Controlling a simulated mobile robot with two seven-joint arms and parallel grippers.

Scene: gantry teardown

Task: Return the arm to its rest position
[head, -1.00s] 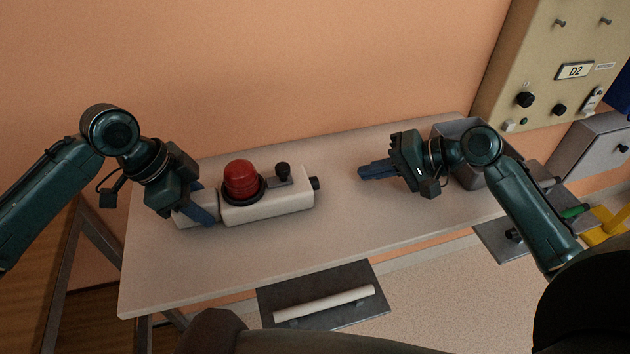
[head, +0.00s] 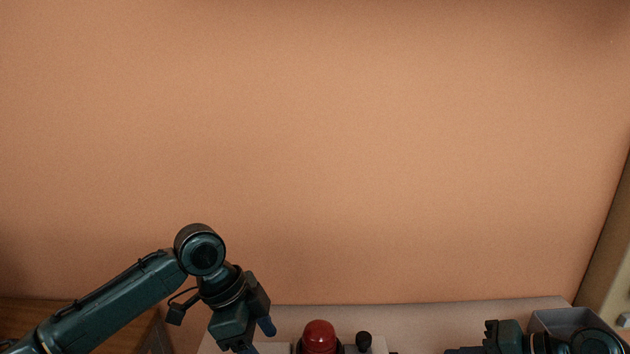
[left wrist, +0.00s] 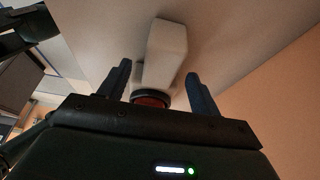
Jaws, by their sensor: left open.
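My left gripper (head: 255,338) is low in the head view, its fingers pointing down, just left of a red dome (head: 319,336). In the left wrist view its fingers (left wrist: 158,69) are apart with nothing gripped. In the head view the dome and a black knob (head: 364,341) stand on a pale unit (head: 379,345), mostly cut off by the bottom edge. My right gripper (head: 462,350) is at the bottom right, its fingers mostly cut off.
The table (head: 430,316) shows only as a strip along the bottom of the head view. A grey bin (head: 562,320) stands at its right, behind my right arm. A plain orange wall (head: 320,150) fills most of the head view. A beige cabinet edge (head: 612,270) is at far right.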

